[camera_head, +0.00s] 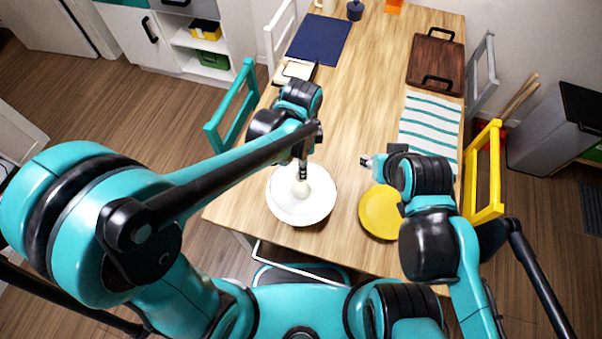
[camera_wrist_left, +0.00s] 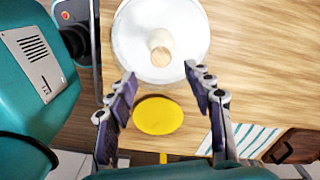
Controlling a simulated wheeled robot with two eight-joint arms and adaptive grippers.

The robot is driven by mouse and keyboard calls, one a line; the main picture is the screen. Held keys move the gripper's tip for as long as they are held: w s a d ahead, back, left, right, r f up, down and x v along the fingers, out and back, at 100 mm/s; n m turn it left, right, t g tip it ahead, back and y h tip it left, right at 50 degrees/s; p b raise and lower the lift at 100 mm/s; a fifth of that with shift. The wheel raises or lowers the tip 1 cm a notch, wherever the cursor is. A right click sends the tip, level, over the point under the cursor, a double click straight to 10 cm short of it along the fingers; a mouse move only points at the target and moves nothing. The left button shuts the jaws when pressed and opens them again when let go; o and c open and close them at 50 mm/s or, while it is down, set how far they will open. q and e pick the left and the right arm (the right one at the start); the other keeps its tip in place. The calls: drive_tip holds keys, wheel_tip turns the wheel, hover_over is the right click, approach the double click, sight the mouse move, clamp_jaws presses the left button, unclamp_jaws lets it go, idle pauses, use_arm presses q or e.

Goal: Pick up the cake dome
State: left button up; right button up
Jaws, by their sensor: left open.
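The cake dome (camera_head: 283,204) is a white, round cover with a pale knob (camera_head: 301,189) on top, standing near the front left of the wooden table. In the left wrist view the dome (camera_wrist_left: 190,32) and its wood-topped knob (camera_wrist_left: 160,48) lie just beyond my fingertips. My left gripper (camera_head: 302,168) points down over the knob; in the left wrist view (camera_wrist_left: 161,80) its fingers are spread with nothing between them. My right gripper (camera_head: 367,162) hangs over the table to the right of the dome. Its fingers are too small to read.
A yellow plate (camera_head: 375,213) lies right of the dome. Beyond are a striped cloth (camera_head: 430,122), a brown tray (camera_head: 436,62), a navy mat (camera_head: 319,40) and a yellow chair (camera_head: 487,172). The table's middle (camera_head: 360,85) is clear.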

sight(301, 184)
use_arm(q)
wheel_tip(301, 184, down, 7)
drive_tip(key=shift+r+b, duration=0.2)
drive_tip(key=shift+b, duration=0.9)
clamp_jaws()
